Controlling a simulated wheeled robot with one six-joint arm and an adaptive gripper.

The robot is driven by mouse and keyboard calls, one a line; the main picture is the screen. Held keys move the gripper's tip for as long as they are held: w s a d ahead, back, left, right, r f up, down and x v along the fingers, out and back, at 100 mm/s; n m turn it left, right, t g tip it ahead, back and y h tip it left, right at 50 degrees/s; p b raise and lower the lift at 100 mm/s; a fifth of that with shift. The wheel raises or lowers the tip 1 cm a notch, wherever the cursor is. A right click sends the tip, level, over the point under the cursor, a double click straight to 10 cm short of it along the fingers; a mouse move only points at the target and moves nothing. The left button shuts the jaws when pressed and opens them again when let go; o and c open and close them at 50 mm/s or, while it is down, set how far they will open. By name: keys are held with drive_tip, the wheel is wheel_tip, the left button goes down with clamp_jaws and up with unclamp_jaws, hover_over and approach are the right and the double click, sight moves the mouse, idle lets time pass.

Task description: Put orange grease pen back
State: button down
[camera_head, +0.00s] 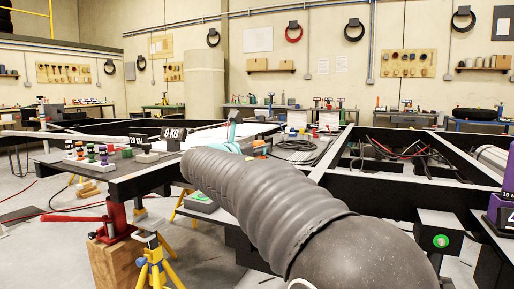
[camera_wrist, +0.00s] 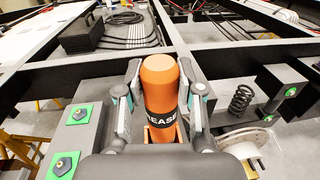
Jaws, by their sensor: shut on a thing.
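The orange grease pen (camera_wrist: 160,78) is upright in the wrist view, an orange cylinder with a black band lettered "EASE". My gripper (camera_wrist: 160,88) is shut on it, with one finger on each side. Below the band, an orange part shows near my gripper's body; I cannot tell whether it is the pen's lower end or a holder.
Black chassis beams (camera_head: 390,190) run across the work area. A "0 KG" block (camera_head: 173,134) and several coloured-top items (camera_head: 90,152) stand on the left surface. Cables lie between the beams.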

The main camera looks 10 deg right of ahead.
drive_tip(key=c, duration=0.7)
unclamp_jaws()
drive_tip(key=shift+o, duration=0.2)
drive_tip(key=v, duration=1.2)
